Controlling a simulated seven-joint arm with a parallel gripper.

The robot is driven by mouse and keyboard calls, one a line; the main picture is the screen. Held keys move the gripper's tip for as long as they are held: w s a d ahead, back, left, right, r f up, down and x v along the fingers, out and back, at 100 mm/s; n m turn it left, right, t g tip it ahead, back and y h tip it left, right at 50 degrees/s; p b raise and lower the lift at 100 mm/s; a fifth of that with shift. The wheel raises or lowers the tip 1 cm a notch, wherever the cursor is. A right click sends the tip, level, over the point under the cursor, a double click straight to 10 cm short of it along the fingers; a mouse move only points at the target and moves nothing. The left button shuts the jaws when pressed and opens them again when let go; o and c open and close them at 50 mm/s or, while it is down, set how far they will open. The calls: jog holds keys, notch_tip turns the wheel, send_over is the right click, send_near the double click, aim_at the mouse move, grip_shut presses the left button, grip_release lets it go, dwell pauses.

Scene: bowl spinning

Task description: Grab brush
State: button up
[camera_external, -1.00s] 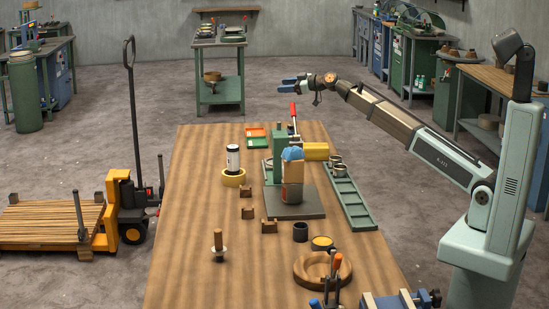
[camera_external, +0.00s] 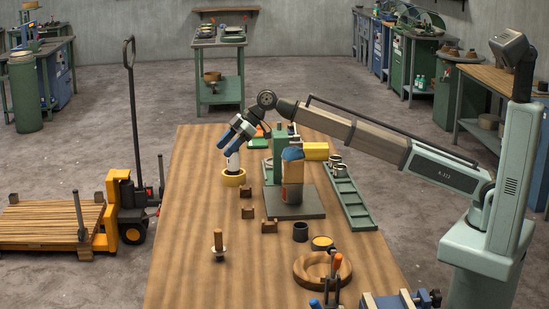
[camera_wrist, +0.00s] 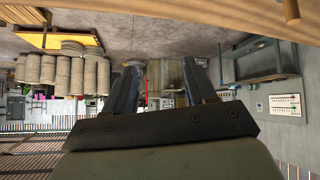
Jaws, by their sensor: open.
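A small upright tool with a wooden handle and a pale collar (camera_external: 218,241), which looks like the brush, stands on the near left of the table in the external view. My gripper (camera_external: 230,143) is over the far left of the table, its blue fingers pointing down at the white canister (camera_external: 233,160). Whether they touch it cannot be told. The fingers overlap the canister's top in the picture. In the wrist view my gripper (camera_wrist: 161,85) has its two fingers apart with nothing held between them. I cannot make out the brush there.
The canister stands in a yellow ring (camera_external: 233,178). Small wooden blocks (camera_external: 247,212), a green stand (camera_external: 279,160) on a dark plate, a green tray (camera_external: 350,205) and a round wooden bowl (camera_external: 323,270) occupy the table (camera_external: 185,255). The left front of the table is mostly clear.

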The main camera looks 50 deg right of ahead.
jog(key=s+a+f+n+g+h, duration=0.1)
jog(key=s+a+f+g, duration=0.1)
jog(key=s+a, duration=0.8)
jog(key=n+g+h, duration=0.1)
jog(key=g+h, duration=0.1)
send_near(219, 249)
jog(key=x, duration=0.4)
jog(key=w+x, duration=0.1)
jog(key=x, duration=0.1)
jog(key=shift+a+f, duration=0.25)
jog(key=shift+a, duration=0.1)
grip_shut()
